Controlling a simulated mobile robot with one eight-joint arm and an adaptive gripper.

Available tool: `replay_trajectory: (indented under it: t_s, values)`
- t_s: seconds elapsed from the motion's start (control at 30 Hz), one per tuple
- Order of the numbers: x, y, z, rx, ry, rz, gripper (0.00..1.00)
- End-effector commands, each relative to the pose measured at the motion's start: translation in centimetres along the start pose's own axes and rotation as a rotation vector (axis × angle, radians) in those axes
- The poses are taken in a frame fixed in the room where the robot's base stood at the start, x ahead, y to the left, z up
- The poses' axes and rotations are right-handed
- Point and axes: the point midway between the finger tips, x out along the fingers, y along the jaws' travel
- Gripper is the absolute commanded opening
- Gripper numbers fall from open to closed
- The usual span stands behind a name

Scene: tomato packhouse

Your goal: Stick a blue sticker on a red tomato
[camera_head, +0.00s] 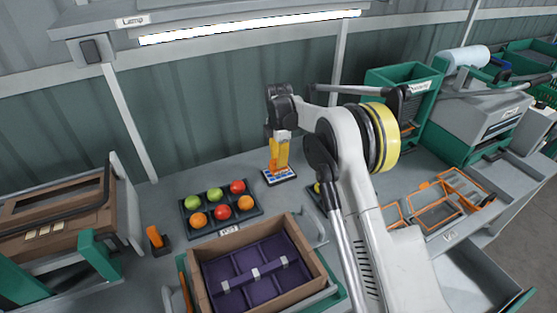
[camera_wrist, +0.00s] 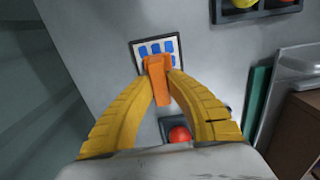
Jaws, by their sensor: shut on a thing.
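My gripper (camera_head: 277,163) has its yellow fingers shut on a small orange tool (camera_wrist: 156,72). The tool's tip is over the near edge of a white sheet of blue stickers (camera_head: 281,176), also in the wrist view (camera_wrist: 145,45); I cannot tell whether it touches. A dark tray (camera_head: 213,230) left of the sheet holds red tomatoes (camera_head: 222,212) (camera_head: 237,187), plus green and orange ones. In the wrist view another red tomato (camera_wrist: 180,134) shows between my fingers, in a dark holder.
A wooden crate (camera_head: 203,301) with purple compartments stands in front of the tray. A small orange-and-black object (camera_head: 157,240) stands at the left. Orange wire frames (camera_head: 434,209) lie at the right. My arm hides part of the bench.

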Motion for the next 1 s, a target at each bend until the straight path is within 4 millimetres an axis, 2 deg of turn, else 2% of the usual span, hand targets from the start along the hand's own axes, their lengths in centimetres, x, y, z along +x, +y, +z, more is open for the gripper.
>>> replay_trajectory:
  t_s: [1.0]
  values:
    - [0.93, 0.01, 0.00, 0.000, 0.000, 0.000, 0.00]
